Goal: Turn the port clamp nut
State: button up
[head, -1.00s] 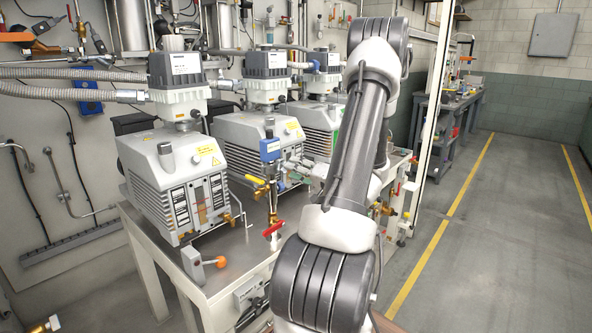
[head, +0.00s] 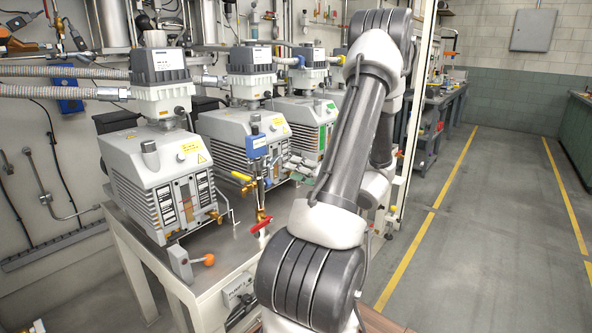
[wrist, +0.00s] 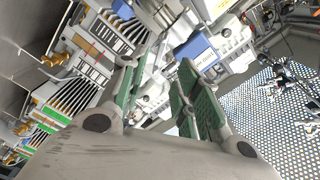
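My gripper (wrist: 155,85) fills the middle of the wrist view, with two green-padded fingers spread apart and nothing clearly between them. The grey vacuum pumps (head: 160,180) stand in a row on a metal bench (head: 195,262). Brass fittings show on the nearest pump's front (head: 214,214) and in the wrist view (wrist: 55,58). I cannot tell which fitting is the port clamp nut. A blue-and-white unit (wrist: 204,55) lies beyond the fingers in the wrist view.
A blue box (head: 257,145) on a brass pipe stands on the bench, with a yellow-handled valve (head: 241,177) and a red-handled valve (head: 261,226). Corrugated hoses (head: 62,92) run behind. The floor (head: 490,230) at right is clear.

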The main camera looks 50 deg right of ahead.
aim_at(276, 162)
jog(key=n, duration=2.3)
jog(key=w+n, duration=0.1)
jog(key=n, duration=1.1)
jog(key=shift+w, duration=0.1)
jog(key=shift+w, duration=0.1)
jog(key=shift+w+a, duration=0.15)
jog(key=shift+w, duration=1.55)
jog(key=shift+w+a, duration=0.15)
jog(key=shift+w, duration=1.55)
